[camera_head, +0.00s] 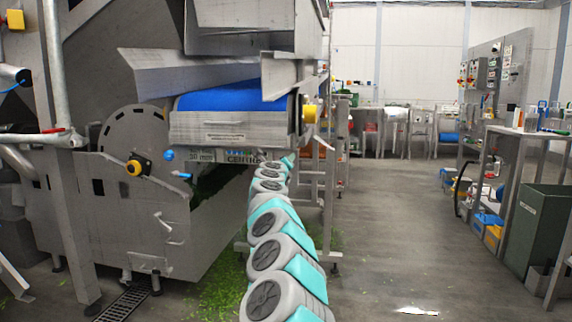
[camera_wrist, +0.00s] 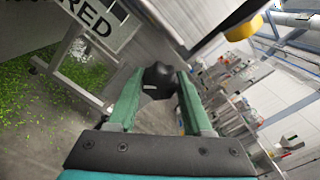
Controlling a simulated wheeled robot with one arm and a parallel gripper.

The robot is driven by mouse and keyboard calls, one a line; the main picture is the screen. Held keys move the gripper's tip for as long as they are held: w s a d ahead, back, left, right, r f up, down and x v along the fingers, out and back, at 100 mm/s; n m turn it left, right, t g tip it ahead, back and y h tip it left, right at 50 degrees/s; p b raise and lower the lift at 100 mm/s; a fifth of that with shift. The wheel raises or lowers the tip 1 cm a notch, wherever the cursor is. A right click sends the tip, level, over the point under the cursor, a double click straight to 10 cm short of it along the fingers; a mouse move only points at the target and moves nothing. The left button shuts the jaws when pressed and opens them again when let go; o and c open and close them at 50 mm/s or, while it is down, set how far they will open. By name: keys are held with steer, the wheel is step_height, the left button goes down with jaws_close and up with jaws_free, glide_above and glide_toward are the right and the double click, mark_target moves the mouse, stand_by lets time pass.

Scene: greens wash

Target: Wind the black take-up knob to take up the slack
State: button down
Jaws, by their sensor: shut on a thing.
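The black take-up knob (camera_wrist: 158,76) is in the wrist view, between the tips of the two green fingers of my gripper (camera_wrist: 158,84). The fingers are shut on it, one on each side, and hide parts of its sides. A small pale mark shows on its lower face. In the head view my grey and teal arm reaches forward to the right end of the blue belt conveyor (camera_head: 232,95). I cannot make out the knob or the fingers clearly there.
A yellow part (camera_head: 310,114) sits at the conveyor's right end, near my arm. Green scraps (camera_head: 215,295) litter the floor left of my arm. A workbench (camera_head: 535,133) and a dark green bin (camera_head: 537,225) stand at the right. The floor between is open, with a small shiny patch.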

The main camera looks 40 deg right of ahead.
steer(key=shift+f, duration=0.1)
stand_by(0.3)
steer(key=shift+c, duration=1.6)
jaws_free()
steer(key=shift+s+a, duration=0.1)
steer(key=shift+a, duration=0.05)
steer(key=b+v, duration=0.4)
steer(key=v, duration=0.3)
steer(key=shift+s+a, duration=0.15)
steer(key=shift+s, duration=0.05)
